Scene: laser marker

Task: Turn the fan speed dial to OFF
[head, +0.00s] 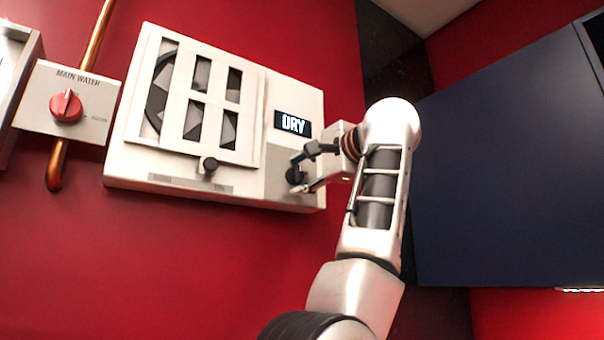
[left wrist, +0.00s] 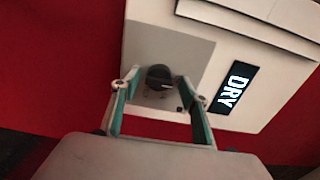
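The white fan unit (head: 200,110) is mounted on the red wall, with a display (head: 292,123) that reads DRY. The fan speed dial (head: 295,175) is a dark round knob on a grey panel below the display, partly covered by my gripper. My left gripper (head: 308,171) is at the dial with its fingers apart. In the left wrist view the black dial (left wrist: 159,77) shows beyond and between the two open fingertips (left wrist: 155,85). I cannot tell whether a finger touches it. The display also shows there (left wrist: 235,87). My right gripper is not in view.
A slider knob (head: 208,165) sits under the fan's louvred window. A MAIN WATER box with a red knob (head: 66,105) and a copper pipe (head: 57,165) are to the left. A large dark blue panel (head: 510,160) stands to the right of my arm.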

